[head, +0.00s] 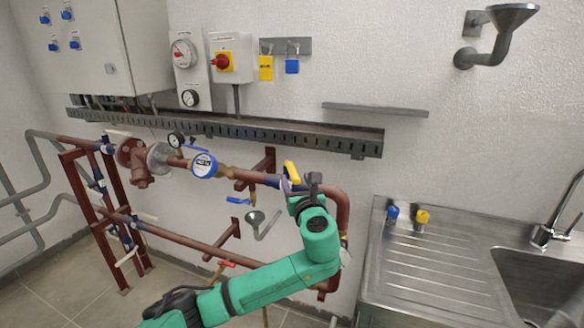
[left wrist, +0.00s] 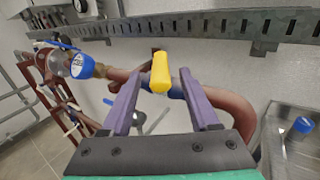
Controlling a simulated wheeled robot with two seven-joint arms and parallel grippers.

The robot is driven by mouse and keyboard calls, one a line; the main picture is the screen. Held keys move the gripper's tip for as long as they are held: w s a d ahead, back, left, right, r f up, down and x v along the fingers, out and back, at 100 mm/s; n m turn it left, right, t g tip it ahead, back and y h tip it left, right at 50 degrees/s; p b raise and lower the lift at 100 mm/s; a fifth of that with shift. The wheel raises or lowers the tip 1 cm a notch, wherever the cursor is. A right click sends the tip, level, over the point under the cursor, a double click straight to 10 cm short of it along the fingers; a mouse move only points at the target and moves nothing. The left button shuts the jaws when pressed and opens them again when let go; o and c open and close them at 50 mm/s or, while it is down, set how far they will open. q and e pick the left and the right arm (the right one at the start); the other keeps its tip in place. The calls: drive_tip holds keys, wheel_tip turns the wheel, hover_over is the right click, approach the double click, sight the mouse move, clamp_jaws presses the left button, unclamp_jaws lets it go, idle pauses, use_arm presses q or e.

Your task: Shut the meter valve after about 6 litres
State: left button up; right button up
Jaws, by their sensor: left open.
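The round blue-rimmed meter (head: 204,165) sits on the red-brown pipe in the head view; it also shows in the left wrist view (left wrist: 82,66). Its reading is too small to make out. To its right on the same pipe is a valve with a yellow handle (head: 291,172). In the left wrist view the yellow handle (left wrist: 160,72) stands up between the purple fingers of my left gripper (left wrist: 161,85), with a gap on both sides. My left gripper (head: 298,187) is open at the handle and partly hides the valve body. My right gripper is out of view.
A slotted cable tray (head: 260,132) runs along the wall above the pipe. A funnel (head: 256,218) is below it. A steel sink unit (head: 440,265) with a blue and a yellow knob stands at right. A blue lever (head: 238,200) and a red lever (head: 227,264) are nearby.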

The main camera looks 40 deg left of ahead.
sight(292, 168)
use_arm(q)
drive_tip(key=x, duration=0.5)
drive_tip(key=shift+w+a+r+p, duration=0.15)
drive_tip(key=shift+a+p, duration=0.05)
drive_tip(key=shift+p, duration=0.2)
drive_tip(key=shift+w+a, duration=0.35)
drive_tip(key=shift+a, duration=0.05)
clamp_jaws()
drive_tip(key=shift+f, duration=0.2)
idle(0.3)
